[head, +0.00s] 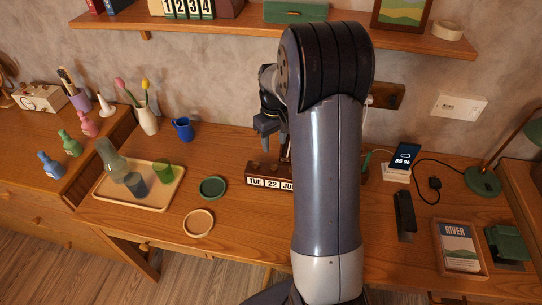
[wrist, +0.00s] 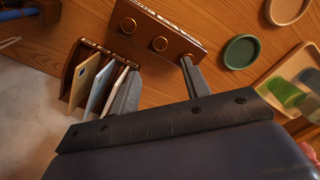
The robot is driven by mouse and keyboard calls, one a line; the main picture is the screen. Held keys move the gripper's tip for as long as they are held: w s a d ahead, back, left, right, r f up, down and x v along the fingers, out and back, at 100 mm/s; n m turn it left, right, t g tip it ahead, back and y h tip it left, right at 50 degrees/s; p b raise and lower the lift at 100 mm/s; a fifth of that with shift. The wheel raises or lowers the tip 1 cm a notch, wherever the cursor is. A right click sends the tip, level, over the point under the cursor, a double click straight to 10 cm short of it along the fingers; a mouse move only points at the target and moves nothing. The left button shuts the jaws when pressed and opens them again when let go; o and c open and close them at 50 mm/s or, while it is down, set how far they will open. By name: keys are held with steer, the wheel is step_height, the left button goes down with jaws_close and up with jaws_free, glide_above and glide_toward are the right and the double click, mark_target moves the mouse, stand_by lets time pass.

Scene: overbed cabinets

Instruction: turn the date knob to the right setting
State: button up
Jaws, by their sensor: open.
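A brown wooden block calendar (head: 257,169) stands on the desk and reads TUE, 22 and JUN, the last partly hidden by my arm. My gripper (wrist: 157,72) is open and empty. One grey finger tip is close to the knob at the right end of the row; I cannot tell if they touch. The other finger is apart, in front of the letter holder. In the head view, my arm hides part of the gripper.
A letter holder (wrist: 72,74) with several envelopes stands close to the calendar. A green round dish (head: 212,187), a tan ring-shaped dish (head: 198,223) and a tray (head: 107,191) with tumblers lie to the left. A phone (head: 405,156) on a stand is to the right. A shelf (head: 240,32) hangs above.

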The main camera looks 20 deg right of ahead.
mark_target(274, 166)
step_height(274, 166, down, 10)
steer(key=shift+s+f+p, duration=0.1)
steer(key=shift+p, duration=0.4)
steer(key=shift+c, duration=0.3)
jaws_close()
steer(key=shift+m+b, duration=0.6)
steer(key=shift+m, duration=0.2)
steer(key=shift+m+b, duration=0.5)
steer(key=shift+m, duration=1.1)
steer(key=shift+o, duration=0.3)
jaws_free()
